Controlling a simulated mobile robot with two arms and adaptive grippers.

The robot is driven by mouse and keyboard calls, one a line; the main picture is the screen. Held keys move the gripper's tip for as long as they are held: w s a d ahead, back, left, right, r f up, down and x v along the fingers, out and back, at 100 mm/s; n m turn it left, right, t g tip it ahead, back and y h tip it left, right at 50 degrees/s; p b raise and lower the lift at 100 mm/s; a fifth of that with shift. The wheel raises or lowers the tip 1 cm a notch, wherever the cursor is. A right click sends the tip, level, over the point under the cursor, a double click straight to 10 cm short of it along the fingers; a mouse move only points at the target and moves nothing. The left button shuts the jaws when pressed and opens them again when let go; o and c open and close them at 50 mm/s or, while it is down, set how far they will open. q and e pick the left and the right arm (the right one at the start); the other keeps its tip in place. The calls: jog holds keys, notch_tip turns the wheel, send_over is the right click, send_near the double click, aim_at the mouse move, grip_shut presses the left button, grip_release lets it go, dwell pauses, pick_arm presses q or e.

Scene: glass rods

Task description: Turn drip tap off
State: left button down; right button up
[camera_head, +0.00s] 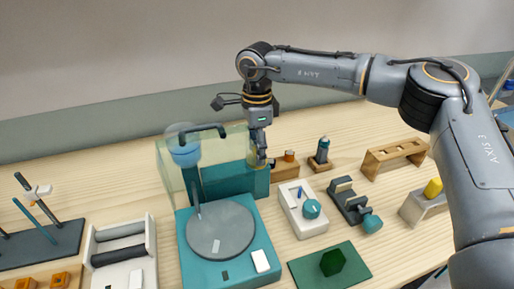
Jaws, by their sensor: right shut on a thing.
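A teal grinding machine (225,270) with a round grey disc (220,232) stands at front centre. A blue drip cup (184,152) is held on its post above the disc, and a thin tube runs down from it to the disc. I cannot clearly make out the tap handle. My right gripper (260,156) points down by the right end of the clear splash guard (218,155), to the right of the cup. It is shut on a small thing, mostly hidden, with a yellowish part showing. My left gripper is not in view.
A white box with a teal knob (312,208) and a dark clamp (352,205) stand right of the machine. A green mat (330,268) lies in front. A white roller tray (122,250) and a dark rod stand (50,245) are left. A wooden rack (395,157) is back right.

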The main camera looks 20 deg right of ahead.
jog(key=m+b, duration=0.1)
jog(key=m, duration=0.3)
jog(key=shift+f+m, duration=0.1)
jog(key=shift+m, duration=0.2)
jog(key=m+b, duration=0.1)
jog(key=m, duration=0.3)
jog(key=shift+b, duration=0.35)
jog(key=m+b, duration=0.1)
jog(key=m, duration=0.4)
jog(key=shift+m, duration=1.9)
jog(key=shift+b, duration=0.3)
jog(key=o, duration=1.1)
jog(key=shift+o, duration=0.2)
